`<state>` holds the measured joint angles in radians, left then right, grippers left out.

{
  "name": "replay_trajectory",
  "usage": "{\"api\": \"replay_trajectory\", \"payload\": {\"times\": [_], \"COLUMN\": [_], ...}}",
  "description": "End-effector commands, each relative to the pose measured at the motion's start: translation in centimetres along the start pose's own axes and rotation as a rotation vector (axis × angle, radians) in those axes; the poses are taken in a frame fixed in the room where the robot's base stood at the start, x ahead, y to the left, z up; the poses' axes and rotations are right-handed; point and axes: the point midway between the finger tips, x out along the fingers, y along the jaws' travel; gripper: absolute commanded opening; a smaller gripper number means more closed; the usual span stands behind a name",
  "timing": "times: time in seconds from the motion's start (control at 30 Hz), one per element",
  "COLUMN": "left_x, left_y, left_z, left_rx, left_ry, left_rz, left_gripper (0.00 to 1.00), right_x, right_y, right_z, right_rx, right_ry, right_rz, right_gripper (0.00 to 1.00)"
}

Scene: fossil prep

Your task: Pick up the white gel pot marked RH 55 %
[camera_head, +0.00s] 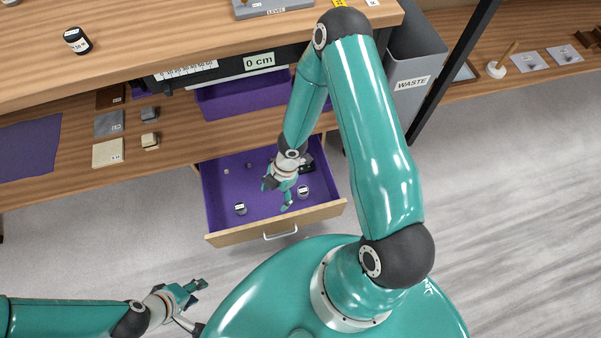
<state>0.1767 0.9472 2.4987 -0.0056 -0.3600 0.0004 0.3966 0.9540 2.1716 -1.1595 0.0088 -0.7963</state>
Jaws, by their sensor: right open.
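An open drawer (222,226) with a purple lining holds two small round pots. One pot (303,191) sits at the right, looks pale grey-white and has a light label. The other pot (240,208) is near the front left and shows a white label with dark parts. Both labels are too small to read, so I cannot tell which is marked RH 55 %. My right gripper (277,194) reaches down over the drawer between the pots, open and empty, nearer the right pot. My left gripper (196,292) is outside the drawer at the lower left, and its jaw gap is unclear.
Tiny pieces and a dark object (306,163) lie at the drawer's back. Drawer walls surround the pots. A black pot (77,40) stands on the upper worktop (180,30). A grey waste bin (408,85) stands at the right. Floor in front is clear.

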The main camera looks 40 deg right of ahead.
Motion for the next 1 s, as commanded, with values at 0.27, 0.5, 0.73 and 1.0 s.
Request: {"api": "replay_trajectory", "payload": {"times": [0.27,0.5,0.73,1.0], "left_x": [9.1,11.3,12.6,14.7], "left_y": [-3.3,-4.1,-4.6,-5.3], "left_z": [-0.1,-0.1,-0.1,-0.1], "left_rx": [0.000,0.000,0.000,0.000], "left_ry": [0.000,0.001,0.001,0.001], "left_rz": [0.000,0.000,0.000,0.000], "left_gripper": [0.40,0.40,0.40,0.40], "right_x": [8.0,9.1,11.8,17.3], "right_y": [2.9,4.1,4.2,4.1], "right_z": [13.5,19.5,21.0,22.8], "right_rx": [-1.082,-1.505,-1.558,-1.556], "right_ry": [-0.170,-0.255,-0.262,-0.260], "right_rz": [-0.126,-0.252,-0.271,-0.270], "right_gripper": [0.77,0.77,0.77,0.77]}}
